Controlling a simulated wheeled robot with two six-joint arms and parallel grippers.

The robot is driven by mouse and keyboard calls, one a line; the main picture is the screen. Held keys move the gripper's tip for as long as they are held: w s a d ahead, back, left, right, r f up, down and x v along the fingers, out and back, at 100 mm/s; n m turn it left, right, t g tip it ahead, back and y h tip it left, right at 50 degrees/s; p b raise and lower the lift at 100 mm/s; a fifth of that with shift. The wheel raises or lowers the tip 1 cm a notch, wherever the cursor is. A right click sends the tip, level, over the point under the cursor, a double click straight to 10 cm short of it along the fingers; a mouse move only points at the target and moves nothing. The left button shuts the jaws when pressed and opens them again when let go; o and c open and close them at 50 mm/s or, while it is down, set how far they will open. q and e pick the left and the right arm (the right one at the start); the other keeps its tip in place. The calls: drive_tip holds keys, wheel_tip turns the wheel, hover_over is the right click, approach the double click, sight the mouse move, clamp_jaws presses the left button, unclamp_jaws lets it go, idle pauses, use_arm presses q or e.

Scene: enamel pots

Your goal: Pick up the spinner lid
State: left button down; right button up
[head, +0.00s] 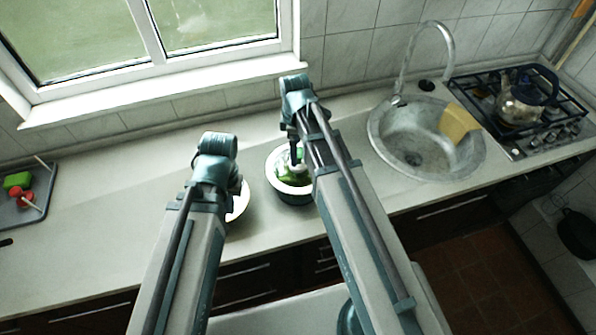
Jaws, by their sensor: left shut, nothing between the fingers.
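A round dark pot with a pale rim (287,191) stands on the counter in the head view. Something green (286,174) shows inside its rim, with a pale piece over it that I cannot make out clearly. A white round thing (240,201) lies to the left of the pot, mostly hidden by my left arm. I cannot tell which of these is the spinner lid. My left gripper is shut and empty at the end of the left arm, near the white round thing, with its fingertips mostly hidden. My right arm passes over the pot's right edge and its gripper cannot be made out.
A round sink (420,150) with a tap (437,30) and a yellow cloth (458,123) lies to the right. A kettle (522,100) stands on the hob beyond it. A grey tray (40,212) with red and green items is at the far left. The counter between tray and left arm is clear.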

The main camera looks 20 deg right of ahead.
sight(298, 166)
drive_tip(key=f+b, duration=0.2)
drive_tip(key=s+f+b, duration=0.1)
drive_tip(key=f+b, duration=0.1)
drive_tip(key=shift+d+f, duration=0.1)
drive_tip(key=shift+d, duration=0.15)
drive_tip(key=shift+w+f+b, duration=0.1)
drive_tip(key=shift+f+b, duration=0.45)
drive_tip(key=shift+b, duration=0.1)
drive_tip(key=shift+r, duration=0.1)
